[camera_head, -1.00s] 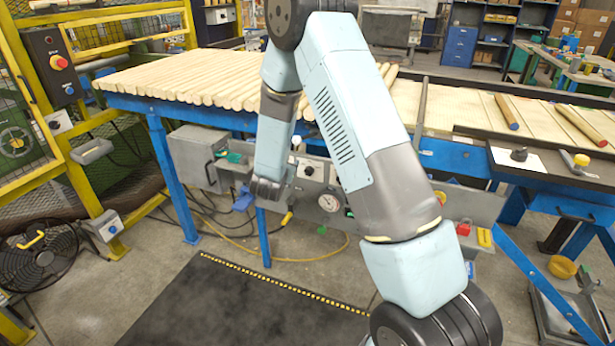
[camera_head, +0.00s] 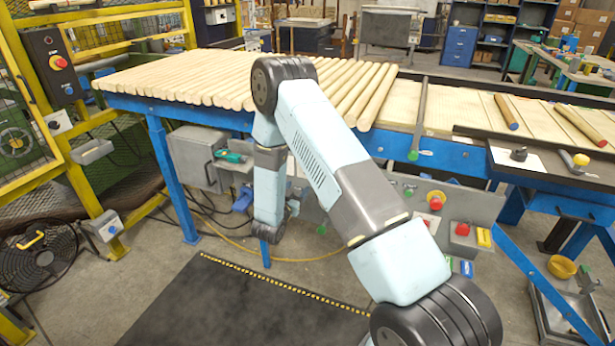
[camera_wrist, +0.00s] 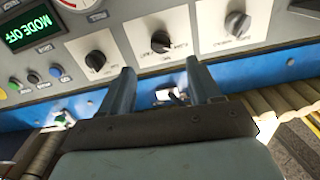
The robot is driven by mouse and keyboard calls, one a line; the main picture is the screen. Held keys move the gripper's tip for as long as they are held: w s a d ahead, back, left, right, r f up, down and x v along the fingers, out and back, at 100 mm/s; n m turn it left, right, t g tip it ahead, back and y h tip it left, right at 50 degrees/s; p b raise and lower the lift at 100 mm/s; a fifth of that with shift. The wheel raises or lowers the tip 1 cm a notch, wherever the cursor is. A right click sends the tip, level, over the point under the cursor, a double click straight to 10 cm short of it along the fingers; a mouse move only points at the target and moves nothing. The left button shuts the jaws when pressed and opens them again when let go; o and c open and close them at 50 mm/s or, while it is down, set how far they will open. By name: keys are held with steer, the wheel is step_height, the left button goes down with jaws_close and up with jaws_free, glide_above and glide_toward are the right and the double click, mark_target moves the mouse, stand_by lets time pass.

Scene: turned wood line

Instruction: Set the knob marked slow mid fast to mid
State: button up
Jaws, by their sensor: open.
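In the wrist view a light panel carries black rotary knobs on white plates: a left knob (camera_wrist: 95,60), a middle knob (camera_wrist: 161,42) and a right knob (camera_wrist: 237,23). Their lettering is too small to read, so I cannot tell which is marked slow mid fast or where each points. My gripper (camera_wrist: 160,69) is open and empty. Its fingertips reach toward the panel just below the middle knob, one on each side of it in the picture; contact is not visible. In the head view my arm hides these knobs.
A lit display (camera_wrist: 33,30) reads MODE OFF, with several coloured buttons below it. In the head view, red buttons (camera_head: 435,201) sit on the panel right of my arm. A blue-framed table with wooden rods (camera_head: 190,82) stands above. A dark mat (camera_head: 215,300) lies on the floor.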

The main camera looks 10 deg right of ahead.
steer(key=x, duration=0.9)
steer(key=shift+w+d, duration=0.2)
steer(key=shift+w, duration=0.1)
steer(key=c, duration=1)
steer(key=shift+d, duration=0.2)
steer(key=shift+c, duration=0.2)
steer(key=shift+a, duration=0.1)
